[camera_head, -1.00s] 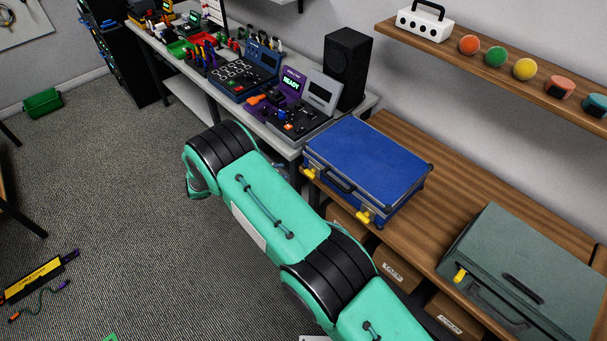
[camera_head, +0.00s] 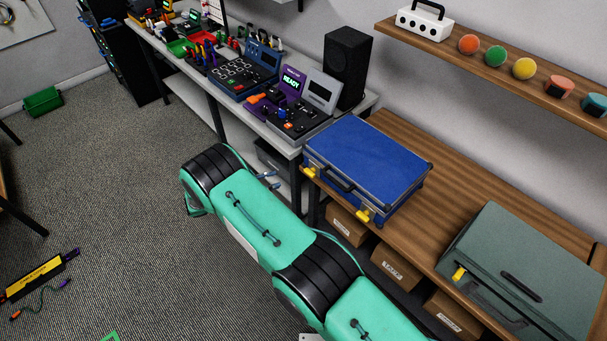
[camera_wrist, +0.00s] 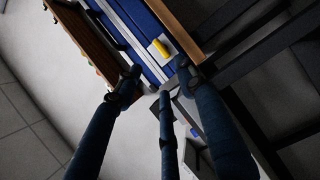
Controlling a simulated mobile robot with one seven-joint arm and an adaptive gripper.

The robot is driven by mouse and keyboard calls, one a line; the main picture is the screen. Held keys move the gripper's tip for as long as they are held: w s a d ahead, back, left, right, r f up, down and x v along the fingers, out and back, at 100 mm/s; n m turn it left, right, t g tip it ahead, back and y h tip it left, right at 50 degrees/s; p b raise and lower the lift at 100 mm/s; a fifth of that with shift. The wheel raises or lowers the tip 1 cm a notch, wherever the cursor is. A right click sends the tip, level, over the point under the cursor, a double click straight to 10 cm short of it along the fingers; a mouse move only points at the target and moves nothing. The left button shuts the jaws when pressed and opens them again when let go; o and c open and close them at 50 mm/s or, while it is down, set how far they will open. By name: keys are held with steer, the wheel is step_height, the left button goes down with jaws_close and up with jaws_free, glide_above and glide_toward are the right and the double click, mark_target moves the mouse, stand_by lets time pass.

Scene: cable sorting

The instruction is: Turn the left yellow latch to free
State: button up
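A blue case (camera_head: 366,168) lies shut on the wooden bench, with two yellow latches on its front face. The left latch (camera_head: 309,173) is near the case's left corner; the right latch (camera_head: 364,215) is farther along. My gripper (camera_head: 268,180) is mostly hidden behind my arm, with dark blue fingertips showing left of the left latch, apart from it. In the wrist view my gripper (camera_wrist: 156,78) has its fingers spread and nothing between them. One yellow latch (camera_wrist: 161,47) on the blue case shows just beyond the fingertips, with a gap.
A grey-green case (camera_head: 530,270) with a yellow latch lies on the bench (camera_head: 440,170) at right. Cardboard boxes (camera_head: 395,268) stand beneath it. A grey table (camera_head: 300,148) with electronics and a black speaker (camera_head: 347,67) adjoins on the left.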

mark_target(307, 173)
steer(key=x, duration=1.3)
steer(key=shift+d, duration=0.1)
steer(key=shift+c, duration=0.2)
jaws_close()
